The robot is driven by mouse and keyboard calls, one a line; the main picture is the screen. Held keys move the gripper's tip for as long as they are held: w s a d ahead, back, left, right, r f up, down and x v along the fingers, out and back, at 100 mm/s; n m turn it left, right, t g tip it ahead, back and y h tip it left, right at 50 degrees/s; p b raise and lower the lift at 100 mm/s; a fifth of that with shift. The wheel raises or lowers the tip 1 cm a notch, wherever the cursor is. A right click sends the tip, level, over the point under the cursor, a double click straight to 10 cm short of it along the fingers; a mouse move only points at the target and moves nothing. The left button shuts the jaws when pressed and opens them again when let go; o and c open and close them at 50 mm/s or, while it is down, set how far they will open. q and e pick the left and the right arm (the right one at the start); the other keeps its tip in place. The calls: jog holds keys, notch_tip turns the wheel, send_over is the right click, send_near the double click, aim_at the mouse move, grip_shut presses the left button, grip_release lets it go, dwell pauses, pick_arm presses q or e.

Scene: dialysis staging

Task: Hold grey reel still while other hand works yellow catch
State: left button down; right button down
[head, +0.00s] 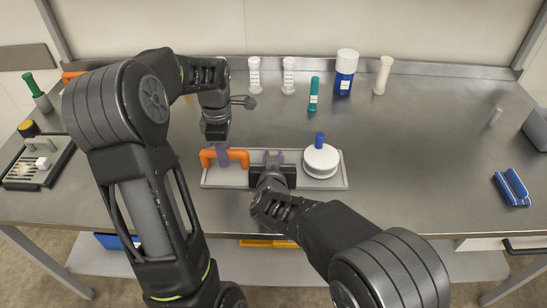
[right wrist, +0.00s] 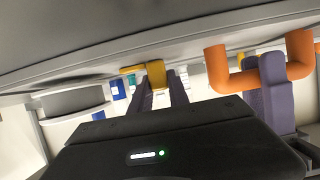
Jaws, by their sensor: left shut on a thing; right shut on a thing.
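A long, light grey base (head: 212,180) lies near the table's front edge. At its right end sits a round, whitish-grey reel (head: 321,163) with a blue knob on top. At its left end is an orange handle (head: 238,154). My left gripper (head: 223,158) is shut on the orange handle; its purple fingers also show there in the right wrist view. My right gripper (head: 273,158) is over the middle of the base, between handle and reel. In the right wrist view its purple fingers are shut on the yellow catch (right wrist: 156,73). The catch is hidden in the head view.
Behind the base stand white tubes (head: 289,76), a green vial (head: 314,93), a blue-and-white bottle (head: 346,72) and a cream tube (head: 382,75). A blue rack (head: 512,188) lies at the right, a dark tray (head: 50,172) at the left.

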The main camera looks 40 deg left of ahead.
jog(key=w+d, duration=0.2)
jog(key=shift+d, duration=0.3)
jog(key=c, duration=1.2)
grip_release()
jog(key=shift+c, duration=0.2)
jog(key=shift+s+r, duration=0.1)
jog(key=shift+s, duration=0.1)
jog(key=shift+s+d+r, duration=0.1)
jog(key=shift+s+d, duration=0.05)
jog(key=shift+s, duration=0.1)
jog(key=v, duration=1.1)
